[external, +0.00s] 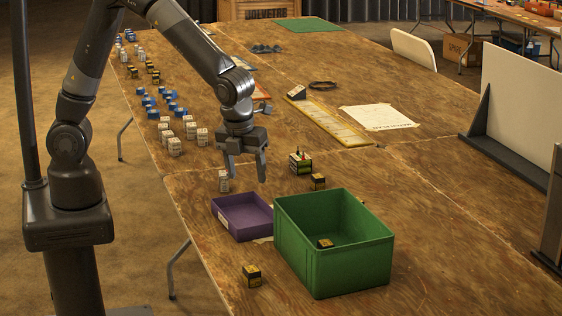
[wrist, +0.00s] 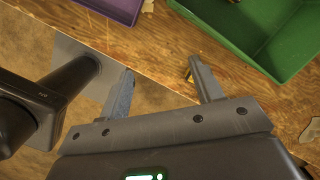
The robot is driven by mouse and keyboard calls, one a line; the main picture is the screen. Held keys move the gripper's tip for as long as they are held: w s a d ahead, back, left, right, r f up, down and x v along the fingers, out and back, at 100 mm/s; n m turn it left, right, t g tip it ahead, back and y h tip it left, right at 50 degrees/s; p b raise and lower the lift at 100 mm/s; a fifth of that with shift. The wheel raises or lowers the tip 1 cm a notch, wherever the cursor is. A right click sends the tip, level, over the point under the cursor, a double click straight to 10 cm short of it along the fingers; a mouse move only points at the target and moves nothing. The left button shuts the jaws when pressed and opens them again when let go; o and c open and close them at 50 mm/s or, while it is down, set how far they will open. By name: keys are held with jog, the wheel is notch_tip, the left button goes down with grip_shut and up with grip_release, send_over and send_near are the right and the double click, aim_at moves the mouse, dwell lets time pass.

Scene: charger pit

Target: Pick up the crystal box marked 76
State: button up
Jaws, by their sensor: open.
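My gripper (external: 246,172) is open and empty above the left edge of the table, with both fingers apart in the wrist view (wrist: 160,74). I cannot read a 76 on any box. Several more white boxes (external: 174,147) stand farther back along the left edge. A black-and-yellow box (external: 251,275) stands at the front, another (external: 318,182) behind the green bin, and one (external: 325,243) lies inside that bin.
A green bin (external: 345,275) and a purple tray (external: 238,231) stand in front of my gripper. A larger box with a green base (external: 300,162) stands to its right. Several blue boxes (external: 153,103) are farther back. The right front of the table is clear.

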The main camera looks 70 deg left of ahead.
aim_at(250, 275)
jog(key=s+d+f+m, duration=0.1)
jog(key=d+f+m, duration=0.1)
jog(key=d+f, duration=0.1)
jog(key=s+d+f+m+g, duration=0.1)
jog(key=d+f+m, duration=0.2)
jog(key=d, duration=0.2)
jog(key=s+d+f+m, duration=0.1)
jog(key=d+f+m, duration=0.2)
jog(key=d, duration=0.1)
jog(key=shift+d+g+h, duration=0.2)
jog(key=shift+g+h, duration=0.1)
jog(key=shift+h, duration=0.1)
notch_tip(250, 275, down, 10)
jog(key=shift+d+f, duration=0.1)
jog(key=shift+f, duration=0.15)
jog(key=c, duration=1.1)
jog(key=shift+o, duration=0.2)
jog(key=shift+r, duration=0.1)
